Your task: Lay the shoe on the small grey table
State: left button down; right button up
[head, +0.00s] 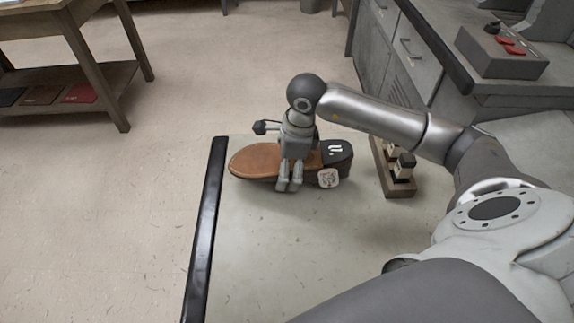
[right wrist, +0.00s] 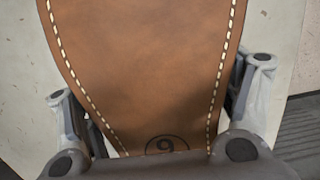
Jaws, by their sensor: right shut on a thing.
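The shoe (head: 252,163) shows its brown sole upward, with its dark heel to the right and a white tag at the heel's near side. In the right wrist view the brown sole (right wrist: 150,70) fills the middle, with pale stitching and a circled number. My right gripper (head: 290,184) points down and is shut across the shoe's middle, one finger on each side. The shoe is level over the far part of the small grey table (head: 290,245). I cannot tell whether it touches the top. My left gripper is not in view.
A black bar (head: 205,230) runs along the grey table's left edge. A wooden block with small dark-topped pieces (head: 397,184) stands right of the heel. A grey bench (head: 450,60) with a control box (head: 500,52) is at the back right. The table's near part is clear.

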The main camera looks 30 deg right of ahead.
jog(key=o, duration=1.2)
notch_tip(320, 180, up, 12)
jog(key=s+d, duration=0.1)
jog(key=shift+s+d, duration=0.15)
jog(key=shift+d, duration=0.05)
